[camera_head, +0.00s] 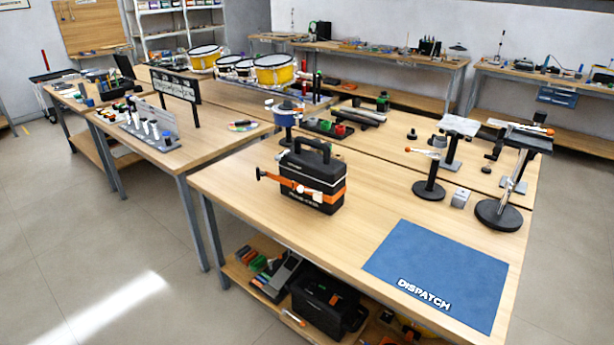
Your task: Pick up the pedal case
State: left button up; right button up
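The pedal case (315,182) is a black box with an orange band and a raised black carry handle (312,148) on top. It stands upright on the near wooden table, left of the blue mat. An orange and white stick-like piece (300,186) crosses its front and juts out to the left; I cannot tell whether it is attached. The blue mat (450,262) marked DISPATCH lies at the table's near right corner, and it is empty. Neither of my grippers is in view.
Black round-based stands (430,190) and a taller stand (498,213) are right of the case. A blue-topped stand (284,112) and dark tray (328,128) are behind it. Yellow drums (275,70) sit farther back. The tabletop between case and mat is clear.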

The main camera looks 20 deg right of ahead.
aim_at(306, 168)
jog(key=i+z, duration=0.15)
jog(key=i, duration=0.5)
jog(key=i+j+z, duration=0.1)
jog(key=i, duration=0.5)
